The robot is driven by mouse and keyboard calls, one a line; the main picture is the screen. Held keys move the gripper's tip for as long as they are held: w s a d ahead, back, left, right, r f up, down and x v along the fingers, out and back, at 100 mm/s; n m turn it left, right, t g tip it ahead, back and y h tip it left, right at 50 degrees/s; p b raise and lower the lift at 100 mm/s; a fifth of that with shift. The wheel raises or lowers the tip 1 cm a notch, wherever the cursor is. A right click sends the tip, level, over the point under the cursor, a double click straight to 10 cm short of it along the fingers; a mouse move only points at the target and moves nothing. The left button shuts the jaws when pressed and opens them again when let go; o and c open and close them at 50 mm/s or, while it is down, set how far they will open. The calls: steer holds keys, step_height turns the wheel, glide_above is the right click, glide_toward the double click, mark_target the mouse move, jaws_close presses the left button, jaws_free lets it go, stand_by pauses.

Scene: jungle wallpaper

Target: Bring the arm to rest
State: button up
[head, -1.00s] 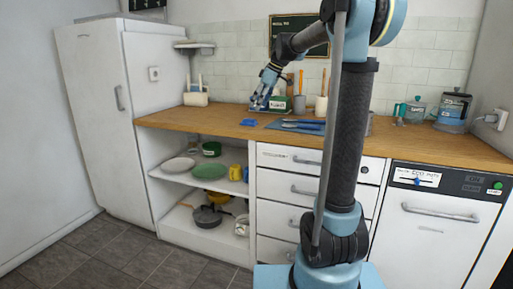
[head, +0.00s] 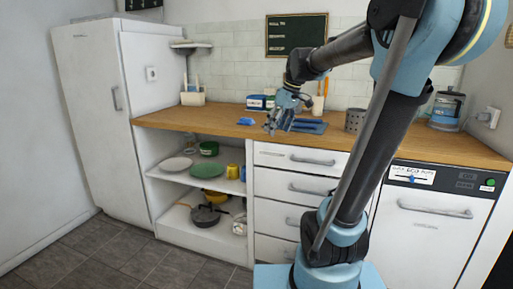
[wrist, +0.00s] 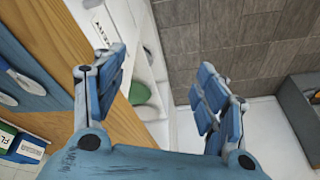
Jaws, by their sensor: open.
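My gripper (head: 271,129) is above the front edge of the wooden counter (head: 205,118) in the head view, pointing down. In the wrist view my gripper (wrist: 170,85) has its blue fingers spread wide apart with nothing between them. The counter edge (wrist: 115,125) runs beneath the left finger there, and the floor (wrist: 215,40) shows beyond the fingers. My arm reaches up from the base and bends over toward the counter.
A blue tray with cutlery (head: 308,126) and a small blue item (head: 246,122) lie on the counter. Tins (head: 257,102) stand at the back. A metal holder (head: 355,120) is to the right. Open shelves below hold a green plate (head: 208,169) and a pan (head: 205,216).

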steer(key=s+d+f+m+h, duration=0.1)
steer(key=s+d+f+m, duration=0.3)
steer(key=s+f, duration=0.7)
steer(key=s+d+f+m+h, duration=0.2)
steer(key=s+d+f+m, duration=0.2)
steer(key=s+f, duration=0.6)
steer(key=s+d, duration=0.2)
steer(key=shift+s+d+f+m, duration=0.35)
steer(key=shift+f+m, duration=0.05)
steer(key=shift+w+f, duration=0.2)
steer(key=shift+w, duration=0.25)
